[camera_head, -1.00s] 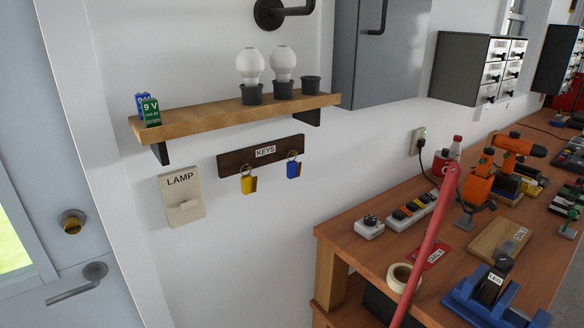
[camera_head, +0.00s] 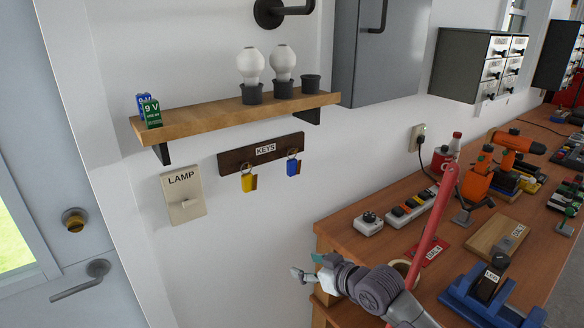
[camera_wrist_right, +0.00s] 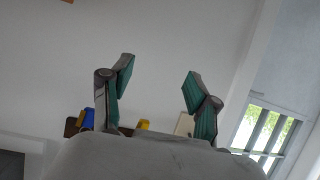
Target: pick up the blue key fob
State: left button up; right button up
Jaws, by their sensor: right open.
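The blue key fob (camera_head: 293,168) hangs from a hook at the right end of the dark KEYS board (camera_head: 236,159) on the white wall. A yellow key fob (camera_head: 248,184) hangs to its left. My right gripper (camera_head: 304,266) is below the blue fob, near the workbench's left corner, apart from it. In the right wrist view the gripper (camera_wrist_right: 158,80) is open and empty, with the blue fob (camera_wrist_right: 87,119) beyond its left finger and part of the yellow fob (camera_wrist_right: 143,125) low between the fingers. My left gripper is not in view.
A wooden shelf (camera_head: 230,113) with bulbs and 9 V batteries is above the board. A LAMP switch (camera_head: 183,195) is on the left. The workbench (camera_head: 345,234) with a red bar (camera_head: 432,225), power strip and tools is on the right. The wall below the keys is clear.

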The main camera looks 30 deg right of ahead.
jog(key=w+d+r+m+t, duration=0.1)
jog(key=w+d+r+t, duration=0.2)
jog(key=d+r, duration=0.35)
jog(key=w+d+r+t, duration=0.2)
jog(key=w+d+r, duration=0.15)
jog(key=r, duration=0.65)
jog(key=p, duration=0.2)
send_near(294, 164)
jog(key=w, duration=0.4)
jog(key=shift+w+f+h, duration=0.35)
jog(key=shift+w+h, duration=0.05)
jog(key=w+p, duration=0.1)
jog(key=w+r+p, duration=0.1)
jog(key=shift+w+a+r+p, duration=0.2)
jog(key=shift+w+a+p, duration=0.1)
jog(key=shift+w, duration=0.1)
jog(key=shift+w+f, duration=0.2)
jog(key=shift+w, duration=0.4)
jog(key=shift+w+f, duration=0.2)
jog(key=shift+w, duration=0.45)
jog(key=shift+s, duration=0.1)
jog(key=shift+c, duration=0.6)
jog(key=c, duration=1)
